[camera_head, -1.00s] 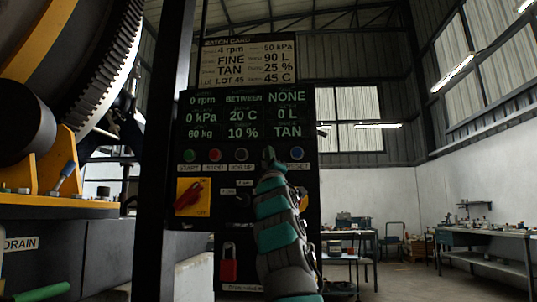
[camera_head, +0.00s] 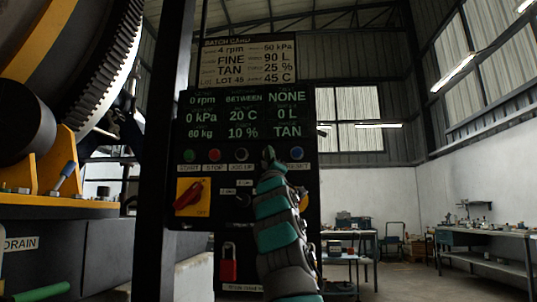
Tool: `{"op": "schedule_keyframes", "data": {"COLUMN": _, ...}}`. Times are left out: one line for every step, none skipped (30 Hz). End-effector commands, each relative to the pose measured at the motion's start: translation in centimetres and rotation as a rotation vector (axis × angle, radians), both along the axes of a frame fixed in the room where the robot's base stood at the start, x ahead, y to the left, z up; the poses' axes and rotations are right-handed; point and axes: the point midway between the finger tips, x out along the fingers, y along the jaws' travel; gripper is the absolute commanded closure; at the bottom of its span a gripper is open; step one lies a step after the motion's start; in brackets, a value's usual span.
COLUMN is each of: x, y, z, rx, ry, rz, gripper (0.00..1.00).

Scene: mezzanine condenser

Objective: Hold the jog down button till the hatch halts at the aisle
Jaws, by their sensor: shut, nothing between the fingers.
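The control panel (camera_head: 205,140) stands upright in front of me with a row of buttons under its display. The jog down button is hidden behind my gripper (camera_head: 268,155), between the jog up button (camera_head: 241,155) and the reset button (camera_head: 297,154). My gripper is shut and empty, its tip over that spot; I cannot tell whether it presses the button. The display (camera_head: 245,113) reads 0 rpm and BETWEEN. The large drum (camera_head: 60,50) with its toothed ring (camera_head: 113,65) is at the left. I cannot make out the hatch.
The start button (camera_head: 189,156) and stop button (camera_head: 214,155) are left of jog up. Below are a red rotary switch (camera_head: 188,196) and a red padlock (camera_head: 228,268). A dark post (camera_head: 160,150) stands left of the panel. Workbenches (camera_head: 490,238) stand back right, with open floor before them.

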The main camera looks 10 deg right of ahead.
Motion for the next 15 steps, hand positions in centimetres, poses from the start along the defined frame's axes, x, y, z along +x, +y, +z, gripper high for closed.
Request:
{"op": "schedule_keyframes", "data": {"x": -0.08, "y": 0.03, "z": -0.05, "rx": 0.0, "ry": 0.0, "rz": 0.0, "gripper": 1.0}}
{"op": "schedule_keyframes", "data": {"x": -0.15, "y": 0.05, "z": -0.08, "rx": 0.0, "ry": 0.0, "rz": 0.0, "gripper": 1.0}}
{"op": "schedule_keyframes", "data": {"x": -0.27, "y": 0.1, "z": -0.13, "rx": -0.001, "ry": 0.0, "rz": 0.001, "gripper": 1.0}}
{"op": "schedule_keyframes", "data": {"x": -0.37, "y": 0.14, "z": -0.16, "rx": -0.001, "ry": 0.0, "rz": 0.001, "gripper": 1.0}}
{"op": "schedule_keyframes", "data": {"x": -0.47, "y": 0.17, "z": -0.18, "rx": -0.001, "ry": 0.0, "rz": 0.001, "gripper": 1.0}}
{"op": "schedule_keyframes", "data": {"x": -0.61, "y": 0.23, "z": -0.19, "rx": -0.001, "ry": 0.0, "rz": 0.001, "gripper": 1.0}}
{"op": "schedule_keyframes", "data": {"x": -0.68, "y": 0.28, "z": -0.19, "rx": -0.001, "ry": 0.0, "rz": 0.001, "gripper": 1.0}}
{"op": "schedule_keyframes", "data": {"x": -0.74, "y": 0.29, "z": -0.16, "rx": -0.001, "ry": 0.0, "rz": 0.001, "gripper": 1.0}}
{"op": "schedule_keyframes", "data": {"x": -0.77, "y": 0.3, "z": -0.12, "rx": -0.001, "ry": 0.0, "rz": 0.001, "gripper": 1.0}}
{"op": "schedule_keyframes", "data": {"x": -0.76, "y": 0.3, "z": -0.08, "rx": 0.0, "ry": 0.001, "rz": 0.0, "gripper": 1.0}}
{"op": "schedule_keyframes", "data": {"x": -0.75, "y": 0.3, "z": -0.06, "rx": 0.0, "ry": 0.001, "rz": 0.0, "gripper": 1.0}}
{"op": "schedule_keyframes", "data": {"x": -0.75, "y": 0.3, "z": -0.06, "rx": 0.0, "ry": 0.001, "rz": 0.0, "gripper": 1.0}}
{"op": "schedule_keyframes", "data": {"x": -0.75, "y": 0.28, "z": -0.05, "rx": 0.0, "ry": 0.001, "rz": 0.0, "gripper": 1.0}}
{"op": "schedule_keyframes", "data": {"x": -0.76, "y": 0.28, "z": -0.04, "rx": 0.0, "ry": 0.0, "rz": 0.0, "gripper": 1.0}}
{"op": "schedule_keyframes", "data": {"x": -0.77, "y": 0.28, "z": -0.03, "rx": 0.0, "ry": 0.0, "rz": 0.0, "gripper": 1.0}}
